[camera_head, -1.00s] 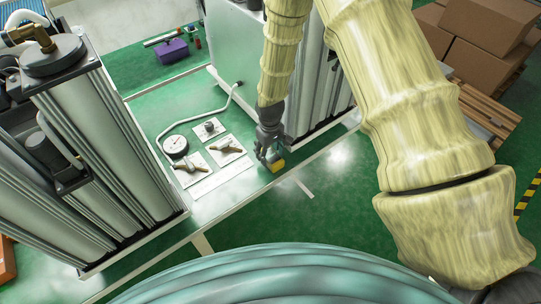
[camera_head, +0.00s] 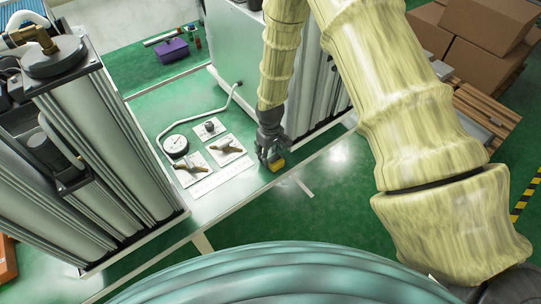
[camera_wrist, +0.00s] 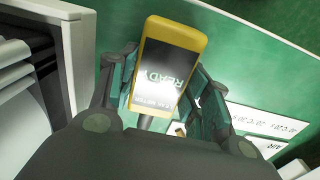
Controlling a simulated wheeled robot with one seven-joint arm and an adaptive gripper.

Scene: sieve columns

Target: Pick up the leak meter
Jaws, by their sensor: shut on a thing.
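The leak meter (camera_wrist: 165,68) is a yellow handheld device with a dark screen that reads READY. It sits between my two fingers in the wrist view, and their pads touch its sides. In the head view the leak meter (camera_head: 277,165) is a small yellow block at the front edge of the green bench top. My gripper (camera_head: 268,153) reaches down over it and is shut on it. I cannot tell whether the meter is clear of the bench.
A round gauge (camera_head: 176,145) with a hose and white plates with valve handles (camera_head: 190,171) lie left of my gripper. Metal columns (camera_head: 105,140) stand at left, and a grey cabinet (camera_head: 238,45) stands behind. A purple box (camera_head: 172,50) lies farther back.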

